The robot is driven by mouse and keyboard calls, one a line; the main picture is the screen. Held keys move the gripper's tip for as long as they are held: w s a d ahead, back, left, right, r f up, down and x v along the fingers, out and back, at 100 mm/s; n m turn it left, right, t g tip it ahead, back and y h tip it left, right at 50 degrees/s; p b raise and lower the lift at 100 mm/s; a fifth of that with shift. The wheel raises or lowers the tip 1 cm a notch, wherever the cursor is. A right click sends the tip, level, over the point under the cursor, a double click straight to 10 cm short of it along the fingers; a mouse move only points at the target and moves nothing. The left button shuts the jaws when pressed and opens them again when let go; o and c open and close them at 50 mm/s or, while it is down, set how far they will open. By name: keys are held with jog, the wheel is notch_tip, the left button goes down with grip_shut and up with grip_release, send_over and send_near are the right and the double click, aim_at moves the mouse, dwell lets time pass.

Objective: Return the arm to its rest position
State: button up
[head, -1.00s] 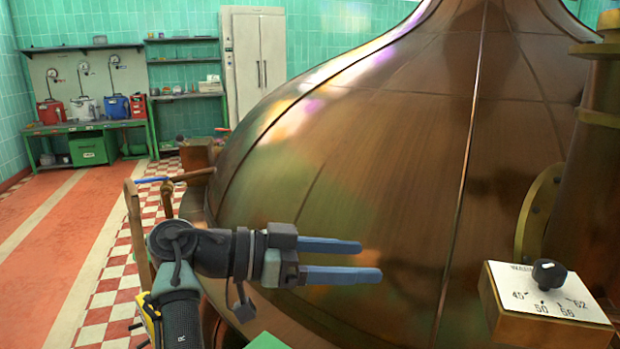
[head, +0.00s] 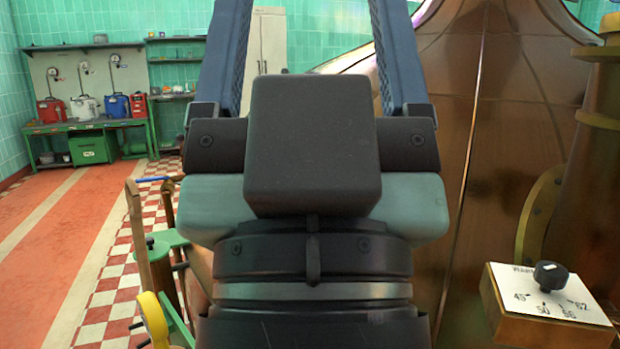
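My gripper (head: 309,40) is large and close to the camera in the middle of the head view, with its two blue fingers pointing up. The fingers stand wide apart with nothing seen between them, and their tips run out of the top of the picture. The dark wrist fills the bottom middle and hides much of the copper kettle (head: 508,120) behind it. The gripper looks to be apart from the kettle and from the dial box.
A dial box (head: 520,310) with a black knob (head: 551,275) and numbers is at the lower right. A wooden post (head: 140,235) and a green disc stand at the lower left. A green workbench (head: 90,126) is at the far left, with open red floor before it.

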notch_tip(320, 180, up, 28)
jog(key=p, duration=2.7)
jog(key=shift+w+r, duration=0.2)
jog(key=shift+w, duration=0.25)
